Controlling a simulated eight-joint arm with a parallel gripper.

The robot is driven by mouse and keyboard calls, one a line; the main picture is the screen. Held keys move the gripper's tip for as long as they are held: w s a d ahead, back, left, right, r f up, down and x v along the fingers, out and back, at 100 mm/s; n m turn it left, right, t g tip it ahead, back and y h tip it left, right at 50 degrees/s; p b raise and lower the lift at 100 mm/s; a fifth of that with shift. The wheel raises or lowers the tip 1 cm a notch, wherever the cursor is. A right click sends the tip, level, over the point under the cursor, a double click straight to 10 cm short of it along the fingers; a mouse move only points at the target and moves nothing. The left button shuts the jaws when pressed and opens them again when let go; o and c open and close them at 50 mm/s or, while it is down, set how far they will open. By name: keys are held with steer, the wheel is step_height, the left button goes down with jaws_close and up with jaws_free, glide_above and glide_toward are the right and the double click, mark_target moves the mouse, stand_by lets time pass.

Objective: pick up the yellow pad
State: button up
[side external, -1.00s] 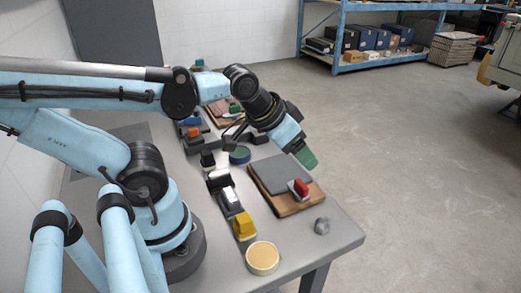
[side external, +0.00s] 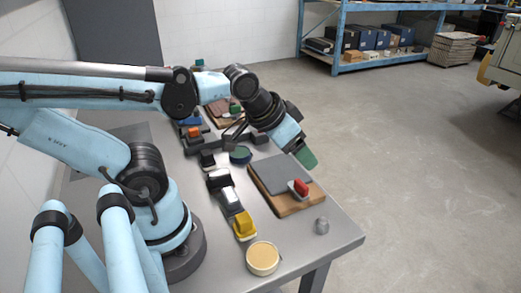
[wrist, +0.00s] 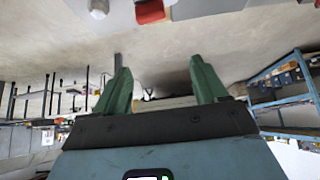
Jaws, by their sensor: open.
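A yellow block (side external: 243,225) sits on a dark base in the row of small blocks on the bench, near its front. A round tan-yellow disc (side external: 262,257) lies just in front of it. I cannot tell for certain which is the pad. My gripper (side external: 306,158) is up and to the right of both, in the air beyond the grey slab, well apart from them. In the wrist view its two green fingers (wrist: 161,85) are spread with nothing between them. Neither yellow thing shows in the wrist view.
A small grey knob (side external: 321,226) stands by the bench's right edge. White (side external: 231,199) and dark blocks adjoin the yellow one. Open floor lies right.

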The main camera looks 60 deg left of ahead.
steer(key=shift+c, duration=0.2)
steer(key=shift+c, duration=1)
steer(key=g, duration=1.2)
glide_toward(247, 216)
steer(key=x, duration=0.5)
steer(key=shift+s+a+f, duration=0.1)
steer(key=shift+s+f, duration=0.2)
steer(key=shift+x, duration=2.6)
steer(key=shift+w+f, duration=0.1)
steer(key=shift+w, duration=0.1)
steer(key=c, duration=0.8)
